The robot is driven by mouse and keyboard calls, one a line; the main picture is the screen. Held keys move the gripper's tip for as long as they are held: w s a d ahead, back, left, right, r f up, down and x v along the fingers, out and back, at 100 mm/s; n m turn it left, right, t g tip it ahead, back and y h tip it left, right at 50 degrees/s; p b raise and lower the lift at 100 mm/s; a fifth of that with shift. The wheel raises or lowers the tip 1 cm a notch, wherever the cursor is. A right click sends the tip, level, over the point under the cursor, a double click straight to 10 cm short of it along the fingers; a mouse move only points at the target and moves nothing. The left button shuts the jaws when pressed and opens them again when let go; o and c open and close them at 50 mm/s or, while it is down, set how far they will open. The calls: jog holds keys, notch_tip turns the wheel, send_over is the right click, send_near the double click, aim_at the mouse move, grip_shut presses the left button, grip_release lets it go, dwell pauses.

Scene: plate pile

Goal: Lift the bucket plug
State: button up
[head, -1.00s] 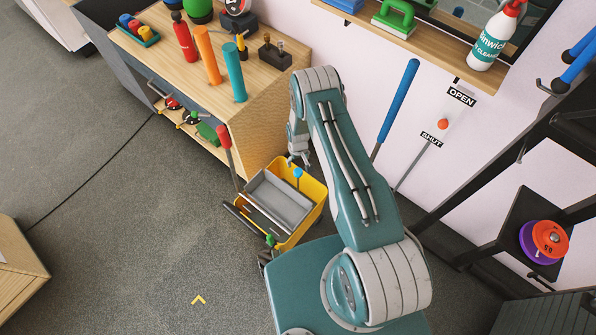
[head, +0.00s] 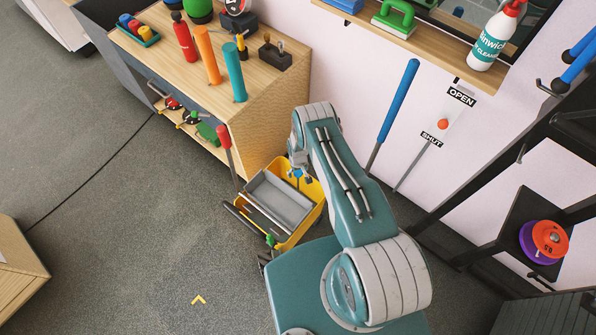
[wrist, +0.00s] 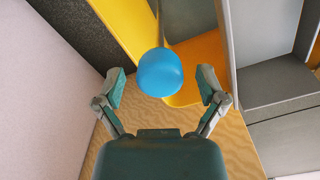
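The yellow bucket (head: 312,213) stands on the floor in front of the wooden cabinet, with a grey wringer tray (head: 281,200) in it. The plug is a blue round knob (wrist: 160,72) on a thin stem, seen large in the wrist view; in the head view the blue plug (head: 298,173) is small and partly covered by my gripper. My gripper (wrist: 159,88) is open, with one finger on each side of the knob and a gap on both sides. In the head view my gripper (head: 299,170) is low over the bucket's back part.
A red-topped handle (head: 224,138) stands between bucket and cabinet (head: 262,120). A blue pole (head: 398,115) leans on the wall to the right. A green-tipped lever (head: 270,240) is at the bucket's front. Open floor (head: 150,220) lies to the left.

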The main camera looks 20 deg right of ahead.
grip_shut()
jog(key=shift+r, duration=2)
jog(key=shift+o, duration=0.9)
grip_release()
notch_tip(320, 180, up, 12)
